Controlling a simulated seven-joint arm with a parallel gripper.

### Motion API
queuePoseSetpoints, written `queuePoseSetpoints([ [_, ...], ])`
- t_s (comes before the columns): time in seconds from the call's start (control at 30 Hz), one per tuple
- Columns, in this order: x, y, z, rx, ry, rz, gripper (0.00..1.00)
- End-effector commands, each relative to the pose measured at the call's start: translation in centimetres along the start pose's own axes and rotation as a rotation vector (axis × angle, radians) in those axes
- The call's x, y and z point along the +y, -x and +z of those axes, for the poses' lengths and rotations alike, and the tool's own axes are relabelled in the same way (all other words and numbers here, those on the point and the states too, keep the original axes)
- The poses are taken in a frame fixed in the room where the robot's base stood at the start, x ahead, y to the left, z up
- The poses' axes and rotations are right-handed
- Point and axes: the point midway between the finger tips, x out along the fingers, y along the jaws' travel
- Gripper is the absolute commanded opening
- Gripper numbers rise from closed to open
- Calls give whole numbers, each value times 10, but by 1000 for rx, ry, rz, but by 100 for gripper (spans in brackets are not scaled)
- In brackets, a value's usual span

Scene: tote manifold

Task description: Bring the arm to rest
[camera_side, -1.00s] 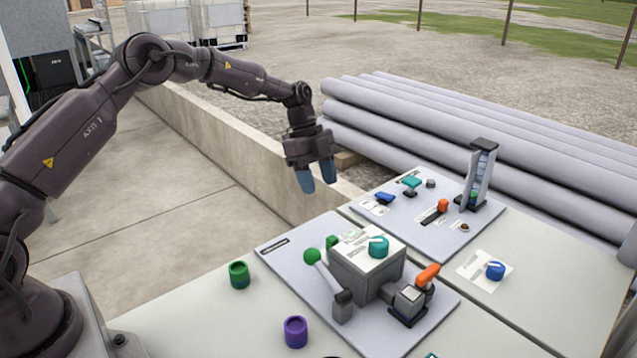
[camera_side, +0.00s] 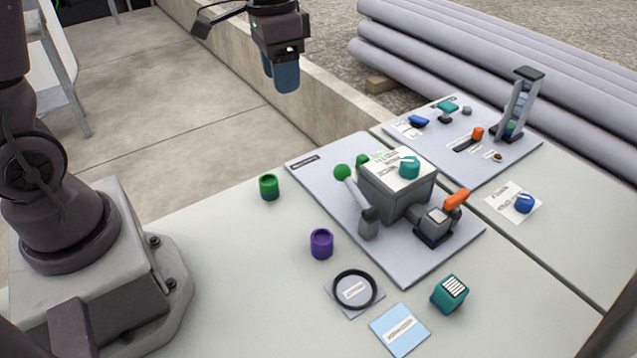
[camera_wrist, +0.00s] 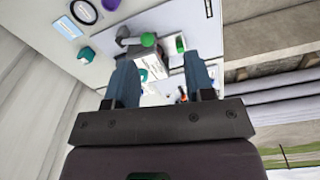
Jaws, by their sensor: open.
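My gripper (camera_side: 283,76) hangs in the air at the top of the side view, beyond the far edge of the table, pointing down. In the wrist view its two blue fingers (camera_wrist: 164,84) stand apart with nothing held between them. The grey manifold box (camera_side: 398,190) sits on a plate on the table, with a teal knob (camera_side: 409,166) on top, an orange handle (camera_side: 456,199) at its right and green-balled levers (camera_side: 342,172) at its left. My gripper is well clear of all of these.
On the table stand a green cap (camera_side: 269,186), a purple cap (camera_side: 321,243), a black ring (camera_side: 355,289), a blue card (camera_side: 399,330) and a teal block (camera_side: 450,293). A second panel (camera_side: 437,151) carries a tall gauge (camera_side: 520,105). Large grey pipes (camera_side: 450,60) lie behind a low wall.

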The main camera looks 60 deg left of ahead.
Motion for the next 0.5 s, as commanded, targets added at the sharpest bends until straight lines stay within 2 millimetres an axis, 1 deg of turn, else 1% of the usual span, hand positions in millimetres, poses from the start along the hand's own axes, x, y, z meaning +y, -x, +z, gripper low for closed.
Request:
queuePoseSetpoints([
  [0.03, 7, 14, 17, 28, 51, -29, 49],
  [0.1, 15, 26, 38, 65, 122, -56, 49],
  [0.3, 37, 51, 97, 199, 257, -93, 49],
  [0.4, 46, 58, 120, 269, 261, -95, 49],
  [0.5, 53, 65, 134, 334, 242, -93, 49],
])
